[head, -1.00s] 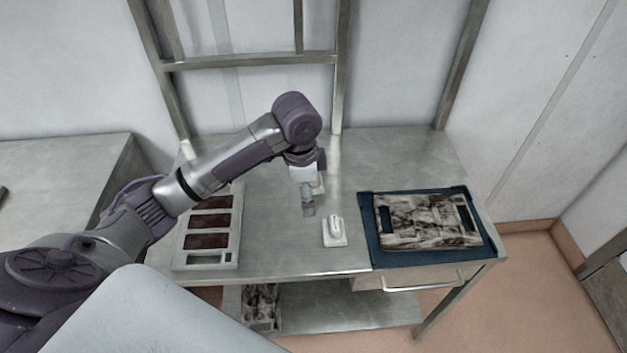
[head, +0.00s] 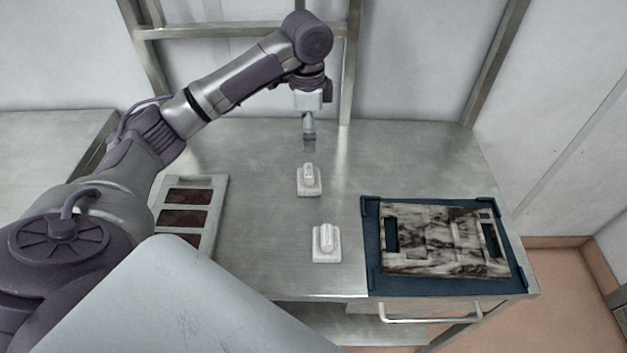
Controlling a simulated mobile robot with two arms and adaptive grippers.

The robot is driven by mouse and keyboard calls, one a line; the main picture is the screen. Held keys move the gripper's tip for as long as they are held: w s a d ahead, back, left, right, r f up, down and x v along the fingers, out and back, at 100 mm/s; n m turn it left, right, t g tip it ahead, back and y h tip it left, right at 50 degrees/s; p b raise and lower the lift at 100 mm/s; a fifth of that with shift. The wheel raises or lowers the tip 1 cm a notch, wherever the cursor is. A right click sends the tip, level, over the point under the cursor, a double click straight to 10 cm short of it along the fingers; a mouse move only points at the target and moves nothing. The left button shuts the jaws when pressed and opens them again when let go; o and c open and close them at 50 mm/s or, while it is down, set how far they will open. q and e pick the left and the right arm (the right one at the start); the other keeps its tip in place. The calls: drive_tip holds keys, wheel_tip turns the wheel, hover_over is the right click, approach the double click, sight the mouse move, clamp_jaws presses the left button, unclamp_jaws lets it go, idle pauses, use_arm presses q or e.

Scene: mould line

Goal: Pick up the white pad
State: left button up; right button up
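Two white pads with raised handles are on the metal table in the head view. The farther white pad (head: 309,187) lies just below my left gripper (head: 309,146) in the picture. The nearer white pad (head: 327,250) lies closer to the table's front edge. My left gripper points down above the table and appears apart from the farther pad. Its fingers show as one narrow shape, so I cannot tell whether they are open or shut. My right gripper is not in view.
A pale tray (head: 217,197) with dark red panels lies at the left on the metal table (head: 265,265). A dark blue mat (head: 440,286) at the right bears a brown-and-white patterned plate (head: 440,240). A metal frame (head: 350,70) stands behind the table.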

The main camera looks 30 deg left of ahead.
use_arm(q)
drive_tip(key=p, duration=0.2)
hover_over(308, 170)
drive_tip(key=f, duration=0.8)
drive_tip(key=shift+s+d+f, duration=0.15)
drive_tip(key=shift+s+d, duration=0.05)
drive_tip(key=shift+d, duration=0.1)
drive_tip(key=shift+w+f, duration=0.2)
drive_tip(key=shift+f, duration=0.35)
drive_tip(key=f, duration=0.1)
drive_tip(key=f+p, duration=0.1)
drive_tip(key=f, duration=0.2)
drive_tip(key=shift+a+f, duration=0.15)
drive_tip(key=shift+a, duration=0.1)
drive_tip(key=shift+f, duration=0.25)
drive_tip(key=c, duration=1.3)
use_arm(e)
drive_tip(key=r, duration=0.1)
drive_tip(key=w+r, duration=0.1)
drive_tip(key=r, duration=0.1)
